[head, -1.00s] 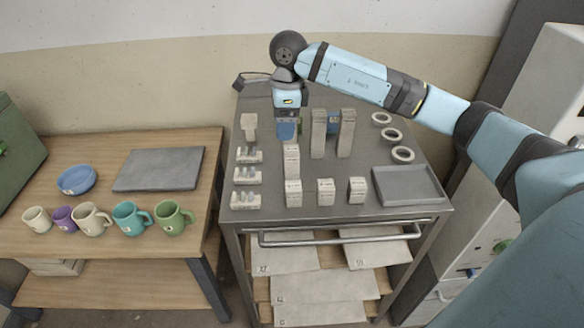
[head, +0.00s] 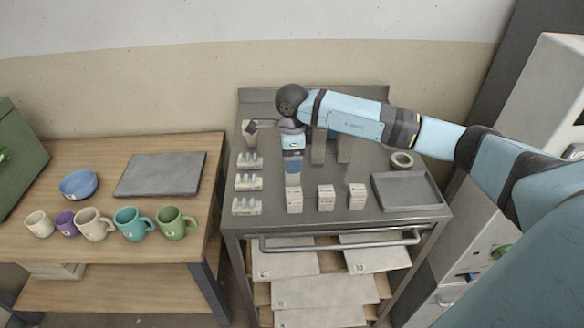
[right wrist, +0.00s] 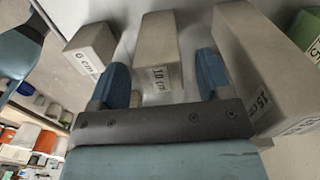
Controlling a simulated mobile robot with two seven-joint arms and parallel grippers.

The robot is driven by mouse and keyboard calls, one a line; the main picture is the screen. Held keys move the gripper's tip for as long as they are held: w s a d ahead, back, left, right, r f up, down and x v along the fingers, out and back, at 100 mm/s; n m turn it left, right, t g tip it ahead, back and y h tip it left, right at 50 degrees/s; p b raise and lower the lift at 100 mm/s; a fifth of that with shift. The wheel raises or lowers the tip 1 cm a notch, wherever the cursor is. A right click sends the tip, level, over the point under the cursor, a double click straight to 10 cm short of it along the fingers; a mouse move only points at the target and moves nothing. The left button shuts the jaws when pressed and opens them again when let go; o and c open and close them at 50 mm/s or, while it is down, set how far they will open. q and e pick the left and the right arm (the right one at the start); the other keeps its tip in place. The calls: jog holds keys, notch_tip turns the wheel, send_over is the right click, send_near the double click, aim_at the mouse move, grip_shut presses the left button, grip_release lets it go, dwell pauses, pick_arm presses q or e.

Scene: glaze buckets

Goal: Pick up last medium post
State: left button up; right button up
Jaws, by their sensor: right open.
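The medium post, a pale grey block labelled 10 cm (right wrist: 160,42), shows in the right wrist view between the two blue fingers of my right gripper (right wrist: 162,72). The fingers are open, one on each side, with gaps to the post. In the head view my right gripper (head: 292,172) is low over the metal cart and hides this post. A post labelled 6 cm (right wrist: 92,48) stands left of the fingers, and a larger one labelled 15 cm (right wrist: 262,65) stands right of them. My left gripper is not in view.
Short posts (head: 326,198) stand in a front row on the cart (head: 300,220). Tall posts (head: 318,150) stand just right of the gripper. Stilt-like pieces (head: 247,182) line the left, with a ring (head: 401,160) and empty grey tray (head: 406,191) at right.

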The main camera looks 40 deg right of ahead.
notch_tip(320, 180, down, 2)
jog(key=shift+f, duration=0.25)
jog(key=c, duration=1.2)
jog(key=shift+r, duration=0.1)
